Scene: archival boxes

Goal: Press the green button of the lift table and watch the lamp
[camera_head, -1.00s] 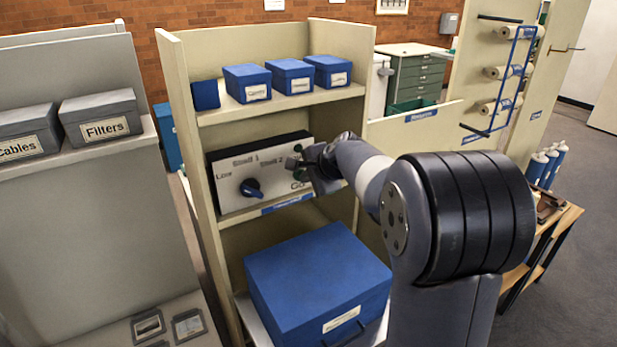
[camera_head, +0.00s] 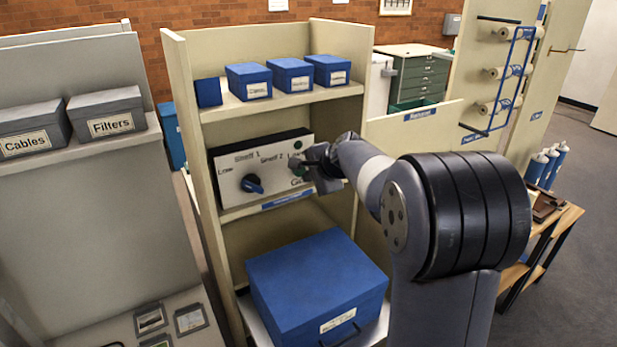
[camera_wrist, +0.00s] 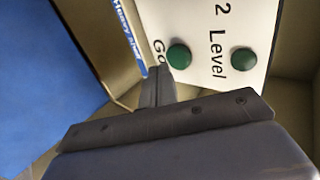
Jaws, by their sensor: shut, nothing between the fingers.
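The control panel (camera_head: 232,192) is a pale plate on the middle shelf, with a blue knob (camera_head: 252,184) and labels for Low, Shelf 1, Shelf 2, Level and Go. In the wrist view, the green Go button (camera_wrist: 179,56) and a dark green round lamp (camera_wrist: 243,59) beside the word Level show; the lamp looks unlit. My gripper (camera_wrist: 160,75) is shut and empty, its tip just beside the Go button; I cannot tell whether they touch. In the head view, my gripper (camera_head: 314,160) partly covers the panel's right end.
A large blue box (camera_head: 318,275) rests on a pale platform (camera_head: 258,320) below the panel. Small blue boxes (camera_head: 291,75) stand on the shelf above. The cabinet's side walls (camera_head: 190,150) flank the panel. Grey boxes (camera_head: 107,112) stand at left.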

